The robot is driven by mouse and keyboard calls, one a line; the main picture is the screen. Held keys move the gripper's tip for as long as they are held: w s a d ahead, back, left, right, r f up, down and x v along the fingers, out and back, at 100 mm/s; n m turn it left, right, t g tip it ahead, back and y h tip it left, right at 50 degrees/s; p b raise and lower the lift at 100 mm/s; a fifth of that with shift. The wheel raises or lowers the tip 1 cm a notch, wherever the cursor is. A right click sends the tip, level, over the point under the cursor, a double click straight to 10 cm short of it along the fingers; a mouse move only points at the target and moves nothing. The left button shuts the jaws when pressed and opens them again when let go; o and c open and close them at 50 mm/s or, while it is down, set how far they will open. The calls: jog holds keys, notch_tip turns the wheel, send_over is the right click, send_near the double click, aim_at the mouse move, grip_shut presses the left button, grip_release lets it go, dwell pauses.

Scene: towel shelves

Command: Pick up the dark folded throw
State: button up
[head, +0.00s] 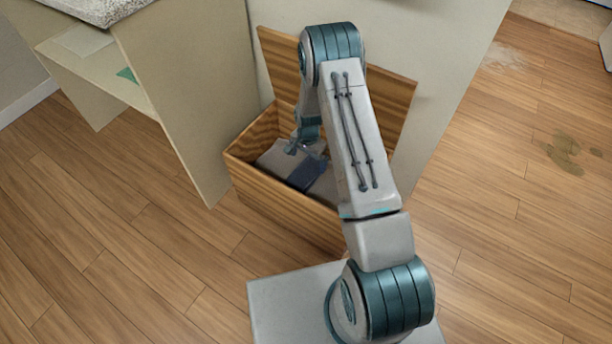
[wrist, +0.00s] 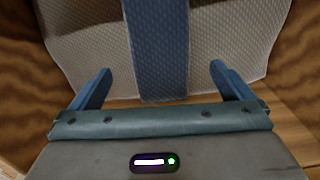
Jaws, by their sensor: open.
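An open wooden chest (head: 262,184) holds folded cloth. A dark blue piece (head: 316,177), which looks like the dark folded throw, lies there beside or across pale grey woven cloth (head: 277,159). In the wrist view the dark piece is a blue band (wrist: 158,45) with pale cloth (wrist: 85,50) on both sides. I cannot tell whether band and pale cloth are one piece. My gripper (head: 306,149) is inside the chest, low over the cloth. It is open and empty, its two fingers (wrist: 160,72) apart on either side of the band. Contact cannot be made out.
The chest's raised lid (head: 400,100) stands behind my arm, against a beige panel (head: 440,60). A beige shelf unit (head: 175,90) with cloth on it stands close at the left. Wooden floor at the right is open, with a brown stain (head: 565,150).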

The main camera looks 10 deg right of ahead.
aim_at(306, 169)
notch_tip(306, 169, down, 3)
jog(key=shift+r, duration=0.1)
jog(key=f+b, duration=0.2)
jog(key=f, duration=0.1)
jog(key=f+b, duration=0.1)
jog(key=f, duration=0.1)
jog(key=shift+s+a+f, duration=0.1)
jog(key=shift+s+a, duration=0.05)
jog(key=shift+a, duration=0.2)
jog(key=c, duration=0.9)
